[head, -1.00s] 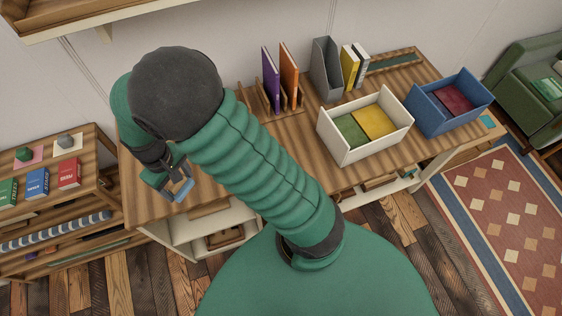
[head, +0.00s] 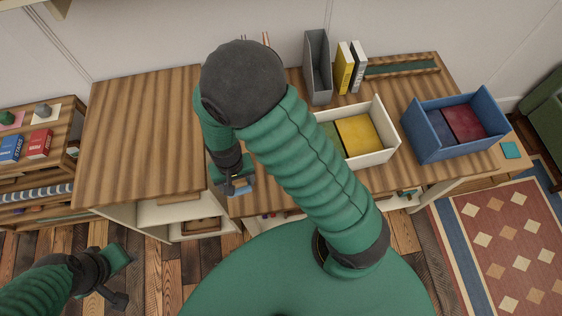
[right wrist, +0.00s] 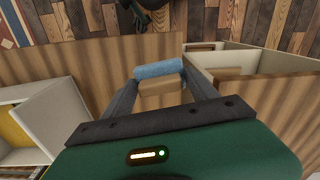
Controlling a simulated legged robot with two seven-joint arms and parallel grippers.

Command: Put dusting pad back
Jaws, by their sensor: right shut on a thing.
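The dusting pad, a small blue pad with a tan block (right wrist: 160,88), is between the fingers of my right gripper (right wrist: 160,80) in the right wrist view. In the head view my right gripper (head: 236,186) is over the front edge of the wooden desk (head: 140,130), with a bit of the blue pad (head: 239,190) showing under it. The pad appears held clear of the desk. My left gripper (head: 118,275) is low at the left, away from the desk, and its finger opening is unclear.
A white bin (head: 378,157) with green and yellow contents and a blue bin (head: 438,152) stand on the desk. A grey file holder (head: 318,65) and books are behind. A teal square (head: 511,150) lies at the right end. The desk's left part is bare.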

